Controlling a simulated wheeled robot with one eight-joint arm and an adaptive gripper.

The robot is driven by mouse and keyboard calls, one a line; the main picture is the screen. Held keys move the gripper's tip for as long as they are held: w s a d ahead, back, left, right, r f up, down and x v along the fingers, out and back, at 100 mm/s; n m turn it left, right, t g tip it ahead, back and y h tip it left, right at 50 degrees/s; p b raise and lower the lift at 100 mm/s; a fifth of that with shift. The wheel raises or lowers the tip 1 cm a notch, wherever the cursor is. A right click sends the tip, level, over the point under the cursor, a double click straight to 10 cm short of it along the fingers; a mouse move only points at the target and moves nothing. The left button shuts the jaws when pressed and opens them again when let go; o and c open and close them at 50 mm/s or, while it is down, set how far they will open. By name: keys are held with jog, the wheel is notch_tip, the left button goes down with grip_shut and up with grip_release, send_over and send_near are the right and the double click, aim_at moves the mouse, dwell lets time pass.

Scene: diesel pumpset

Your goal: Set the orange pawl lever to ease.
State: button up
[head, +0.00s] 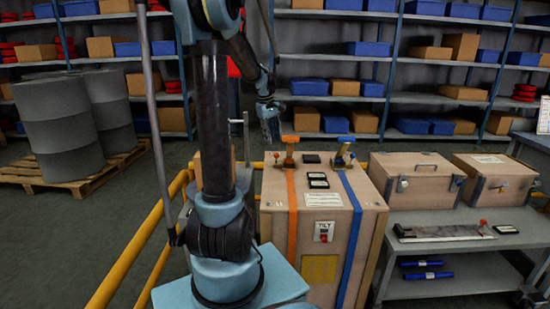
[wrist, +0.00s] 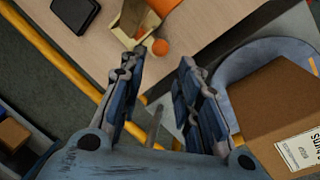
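The orange pawl lever (head: 290,139) sits on top of a wooden crate (head: 325,214), above an orange strap (head: 291,215). In the wrist view, a brass-coloured bracket (wrist: 130,20) with an orange round end (wrist: 160,47) shows just beyond my fingertips. My gripper (head: 271,126) is just left of the orange lever and slightly above the crate top. In the wrist view, my gripper (wrist: 161,64) has its fingers spread with nothing between them. The lever's exact setting cannot be told.
A blue lever (head: 344,150) and blue strap (head: 350,235) are on the crate's right. Small black devices (head: 318,181) lie on top. A yellow rail (head: 150,235) runs left. Another wooden box (head: 417,178) stands right. In the wrist view, a cardboard box (wrist: 275,115) is right of my fingers.

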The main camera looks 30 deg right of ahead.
aim_at(276, 155)
jog(key=f, duration=0.3)
jog(key=d+f, duration=0.1)
jog(key=f, duration=0.3)
jog(key=d+f, duration=0.1)
jog(key=f, duration=0.2)
jog(key=shift+f, duration=0.15)
grip_shut()
